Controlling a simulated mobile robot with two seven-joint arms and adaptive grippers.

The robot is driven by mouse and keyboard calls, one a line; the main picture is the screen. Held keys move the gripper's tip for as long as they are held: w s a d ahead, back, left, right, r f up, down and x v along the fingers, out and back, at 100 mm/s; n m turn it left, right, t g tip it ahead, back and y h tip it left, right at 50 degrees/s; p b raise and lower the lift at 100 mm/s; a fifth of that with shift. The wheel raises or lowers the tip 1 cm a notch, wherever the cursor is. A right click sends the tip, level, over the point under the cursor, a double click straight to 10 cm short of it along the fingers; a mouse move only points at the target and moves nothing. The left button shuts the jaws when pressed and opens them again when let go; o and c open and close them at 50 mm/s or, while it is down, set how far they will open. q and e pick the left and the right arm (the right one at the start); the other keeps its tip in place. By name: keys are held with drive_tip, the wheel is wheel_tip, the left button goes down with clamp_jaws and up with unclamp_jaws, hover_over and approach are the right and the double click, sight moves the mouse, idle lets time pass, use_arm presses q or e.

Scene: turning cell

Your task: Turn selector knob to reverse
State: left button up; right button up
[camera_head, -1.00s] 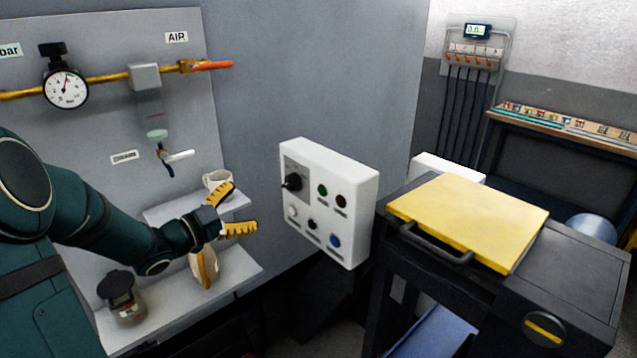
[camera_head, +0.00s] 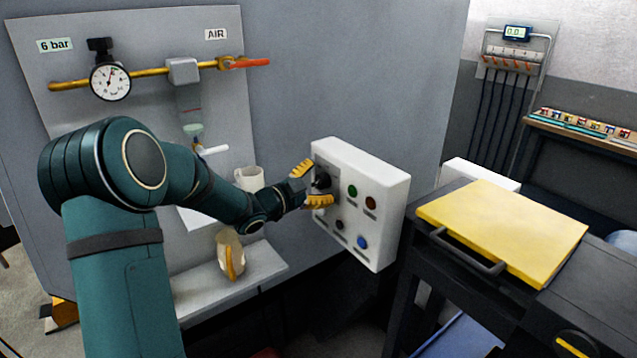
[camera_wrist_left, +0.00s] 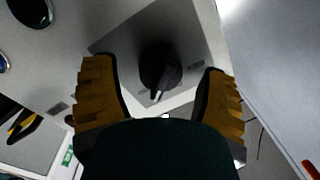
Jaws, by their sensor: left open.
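The black selector knob (camera_head: 321,183) sits on a dark plate at the upper left of the white control box (camera_head: 377,215). In the left wrist view the knob (camera_wrist_left: 160,70) lies between the two fingers, with a pale pointer mark on its handle. My left gripper (camera_head: 311,186) is open, its yellow fingers on either side of the knob. In the wrist view a gap shows between each finger and the knob, so it is not gripped. My right gripper is in neither view.
Green (camera_head: 352,190) and dark red (camera_head: 370,203) buttons and a blue button (camera_head: 361,242) are on the same box. A black cabinet with a yellow top (camera_head: 505,229) stands at right. A white mug (camera_head: 249,178) stands on a shelf behind my left forearm.

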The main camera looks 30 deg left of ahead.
use_arm(q)
drive_tip(key=shift+w, duration=0.1)
drive_tip(key=c, duration=1.2)
